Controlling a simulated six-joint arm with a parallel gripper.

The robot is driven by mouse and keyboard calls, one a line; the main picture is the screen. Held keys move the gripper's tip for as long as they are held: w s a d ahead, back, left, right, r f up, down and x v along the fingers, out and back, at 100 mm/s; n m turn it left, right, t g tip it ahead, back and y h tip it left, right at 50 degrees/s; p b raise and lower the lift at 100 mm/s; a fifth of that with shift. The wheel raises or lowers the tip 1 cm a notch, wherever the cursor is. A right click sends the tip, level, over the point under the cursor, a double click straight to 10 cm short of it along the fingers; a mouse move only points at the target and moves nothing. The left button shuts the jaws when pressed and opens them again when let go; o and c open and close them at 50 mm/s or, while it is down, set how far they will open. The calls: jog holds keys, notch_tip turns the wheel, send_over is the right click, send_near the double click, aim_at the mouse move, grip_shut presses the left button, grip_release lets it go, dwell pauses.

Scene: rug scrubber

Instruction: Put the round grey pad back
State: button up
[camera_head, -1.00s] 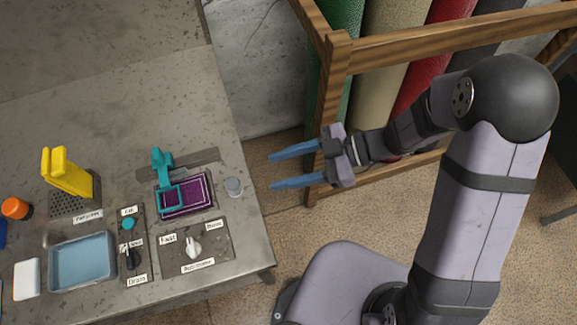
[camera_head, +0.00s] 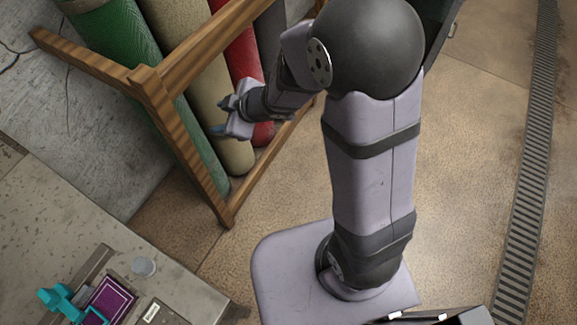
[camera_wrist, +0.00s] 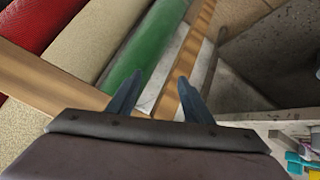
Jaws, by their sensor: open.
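A small round grey disc (camera_head: 144,266), which looks like the round grey pad, lies flat on the workbench (camera_head: 60,205) near its right edge, in the head view. It is beside a purple framed piece (camera_head: 108,300) and a teal tool (camera_head: 62,300). My gripper (camera_head: 222,117) is well up and to the right of the disc, by the rolled rugs. In the wrist view my gripper (camera_wrist: 158,92) shows two blue fingers apart with nothing between them. I cannot make out the disc in the wrist view.
A wooden rack (camera_head: 150,95) stands close to my gripper and holds green (camera_head: 110,40), beige (camera_head: 185,60) and red (camera_head: 240,50) rolled rugs. Bare floor (camera_head: 180,215) lies between the bench and the rack. A floor grate (camera_head: 525,170) runs at the right.

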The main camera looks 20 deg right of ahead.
jog(key=s+d+m+g+h, duration=0.1)
jog(key=s+d+m+h, duration=0.2)
jog(key=d, duration=0.5)
jog(key=s+d+m+h, duration=0.25)
jog(key=d+m, duration=0.25)
jog(key=d, duration=0.3)
jog(key=s+d+m+g, duration=0.1)
jog(key=s+m+g, duration=0.4)
jog(key=s, duration=0.9)
jog(key=shift+s+d+f+m+g, duration=0.2)
jog(key=shift+s+f+m+g, duration=0.1)
jog(key=shift+f, duration=0.1)
jog(key=shift+w+h, duration=0.1)
jog(key=shift+h, duration=0.15)
notch_tip(320, 180, down, 33)
jog(key=b, duration=3.3)
